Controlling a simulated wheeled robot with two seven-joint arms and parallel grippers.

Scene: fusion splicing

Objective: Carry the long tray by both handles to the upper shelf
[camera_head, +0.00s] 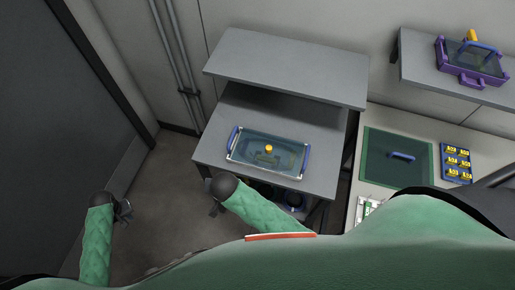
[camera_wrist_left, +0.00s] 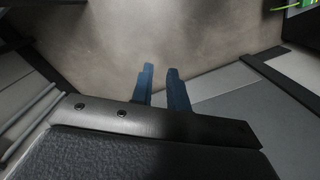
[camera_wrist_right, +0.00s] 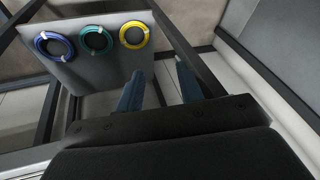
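The long tray (camera_head: 240,160) is a shallow, clear-looking tray with a pale rim and a blue handle at each end. It sits on the lower grey table, with a yellow knob-like piece in its middle. The upper shelf (camera_head: 290,65) is a bare grey slab behind and above it. My left gripper (camera_head: 124,209) is left of the table, apart from the tray; its blue fingers (camera_wrist_left: 160,72) are slightly apart and empty. My right gripper (camera_head: 214,208) is just in front of the table, below the tray; its fingers (camera_wrist_right: 160,72) are apart and empty.
A purple case (camera_head: 472,66) stands on a wall shelf at the right. A green-framed panel (camera_head: 372,150) and a blue board with yellow labels (camera_head: 456,163) lie on the right bench. Blue, teal and yellow coils (camera_wrist_right: 97,40) lie on a grey board. Floor at left is clear.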

